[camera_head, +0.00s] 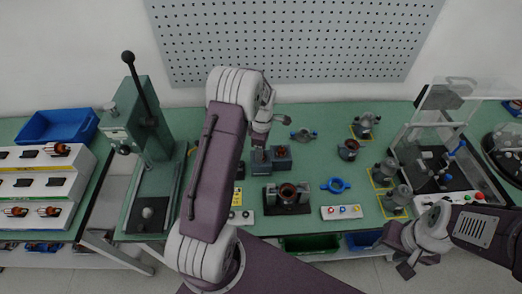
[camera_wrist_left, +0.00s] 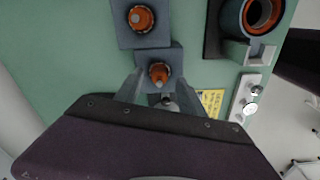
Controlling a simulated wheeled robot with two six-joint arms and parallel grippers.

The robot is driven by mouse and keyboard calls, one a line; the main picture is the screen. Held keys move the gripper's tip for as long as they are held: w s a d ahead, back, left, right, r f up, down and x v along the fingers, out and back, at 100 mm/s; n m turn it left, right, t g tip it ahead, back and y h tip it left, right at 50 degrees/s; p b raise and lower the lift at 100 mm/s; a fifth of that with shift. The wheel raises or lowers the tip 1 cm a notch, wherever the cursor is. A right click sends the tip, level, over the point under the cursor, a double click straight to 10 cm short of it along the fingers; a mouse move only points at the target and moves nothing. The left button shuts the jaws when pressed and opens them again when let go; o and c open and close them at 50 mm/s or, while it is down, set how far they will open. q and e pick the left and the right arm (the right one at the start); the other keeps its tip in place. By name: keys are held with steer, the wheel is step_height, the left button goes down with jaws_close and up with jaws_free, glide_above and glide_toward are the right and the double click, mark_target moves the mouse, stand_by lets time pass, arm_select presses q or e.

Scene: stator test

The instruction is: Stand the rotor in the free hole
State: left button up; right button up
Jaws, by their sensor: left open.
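In the left wrist view, an orange-wound rotor (camera_wrist_left: 159,73) shows end-on at a blue-grey block (camera_wrist_left: 178,58). My left gripper (camera_wrist_left: 160,92) is open, with its fingers on either side just below this rotor. Contact cannot be told. A second similar block (camera_wrist_left: 121,38) holds another orange-wound part (camera_wrist_left: 141,18). In the head view, the blocks (camera_head: 282,160) are partly hidden behind my left gripper (camera_head: 262,142). A copper-wound stator with a dark central hole sits in a black fixture (camera_head: 287,208). My right gripper (camera_head: 412,262) is at lower right, away from these; its jaw opening is unclear.
A rack (camera_head: 38,185) with several rotors and a blue bin (camera_head: 58,126) stand left. A green press (camera_head: 150,125) stands beside them. A clear-covered test station (camera_head: 447,150) stands further right.

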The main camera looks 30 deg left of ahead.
arm_select(q)
step_height(320, 180, up, 9)
steer(key=shift+d+f+b, duration=0.1)
steer(key=shift+d+b, duration=0.05)
steer(key=shift+b, duration=0.2)
stand_by(0.6)
